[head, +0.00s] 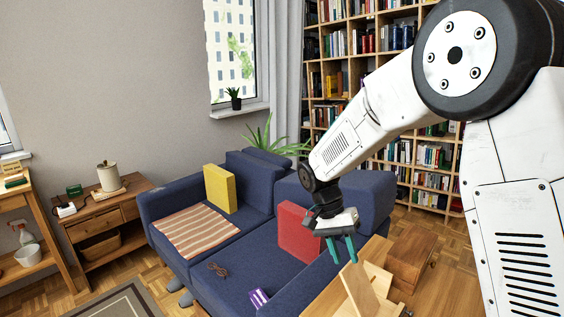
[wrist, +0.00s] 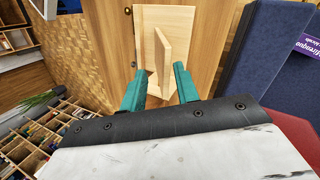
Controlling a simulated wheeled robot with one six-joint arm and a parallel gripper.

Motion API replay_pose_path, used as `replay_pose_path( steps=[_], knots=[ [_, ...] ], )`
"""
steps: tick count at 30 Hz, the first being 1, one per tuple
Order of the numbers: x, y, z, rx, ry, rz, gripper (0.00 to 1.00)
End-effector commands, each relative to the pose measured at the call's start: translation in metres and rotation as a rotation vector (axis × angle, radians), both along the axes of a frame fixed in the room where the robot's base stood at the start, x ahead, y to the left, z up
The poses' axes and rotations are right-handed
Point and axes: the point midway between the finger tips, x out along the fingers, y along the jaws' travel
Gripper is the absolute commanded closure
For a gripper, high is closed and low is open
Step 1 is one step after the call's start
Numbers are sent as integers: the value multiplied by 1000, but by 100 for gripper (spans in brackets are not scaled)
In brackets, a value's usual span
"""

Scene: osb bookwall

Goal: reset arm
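My arm reaches in from the right of the head view, bent down over the sofa corner. My gripper (head: 343,249) points downward with its two teal fingers apart. The wrist view also shows my gripper (wrist: 157,80) open, with nothing held between the fingers. A pale wooden piece with an upright board (wrist: 164,50) lies beyond the fingertips, and it shows below my gripper in the head view (head: 358,289). It looks apart from the fingers.
A blue corner sofa (head: 225,262) holds a yellow cushion (head: 220,188), a red cushion (head: 299,231), a striped blanket (head: 197,231) and a purple packet (head: 259,298). A wooden chest (head: 410,254) stands close right of my gripper. A bookcase (head: 430,180) fills the back.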

Motion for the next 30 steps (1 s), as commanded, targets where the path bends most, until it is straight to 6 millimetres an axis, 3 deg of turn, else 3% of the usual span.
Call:
replay_pose_path(
  steps=[8, 18, 30],
  knots=[
    [-65, -22, 46, 179, 64, 251, 69],
    [-161, -56, 110, 353, -18, 482, 69],
    [-260, -83, 141, 405, -237, 585, 69]
  ],
)
